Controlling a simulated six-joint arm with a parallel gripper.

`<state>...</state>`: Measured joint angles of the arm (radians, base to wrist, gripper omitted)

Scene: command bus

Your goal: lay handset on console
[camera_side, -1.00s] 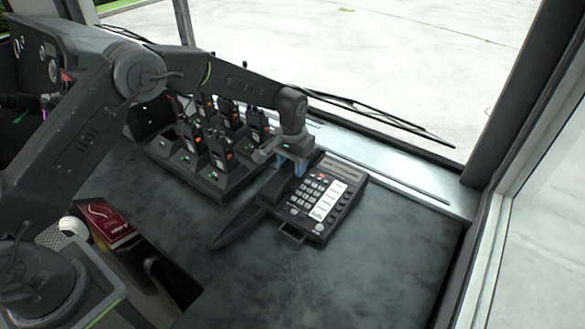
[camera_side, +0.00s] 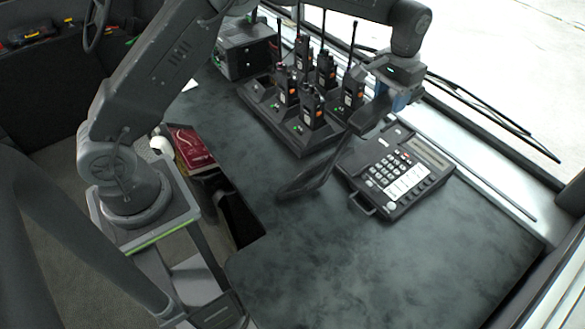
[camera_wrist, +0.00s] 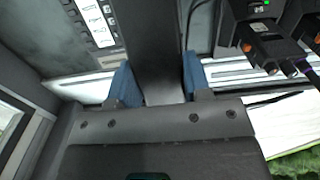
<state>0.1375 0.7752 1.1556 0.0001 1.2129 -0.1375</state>
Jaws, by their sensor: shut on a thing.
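The console (camera_side: 378,208) is a dark desk phone with a keypad and white label strip, flat on the dark counter. It partly shows at the top left of the wrist view (camera_wrist: 99,22). My gripper (camera_side: 397,100) is shut on the dark handset (camera_side: 312,176), with blue fingers on both sides of it in the wrist view (camera_wrist: 152,84). The handset slants from my gripper down to the left, beside the console's left side and off its top. Its lower end looks close to the counter; I cannot tell whether it touches. Its upper end is partly hidden by my gripper.
A charging rack (camera_side: 298,143) with several upright radios stands just left of the console; some also show in the wrist view (camera_wrist: 270,40). A dark box (camera_side: 247,52) stands behind it. A red booklet (camera_side: 190,147) lies at left. The front counter (camera_side: 360,270) is clear.

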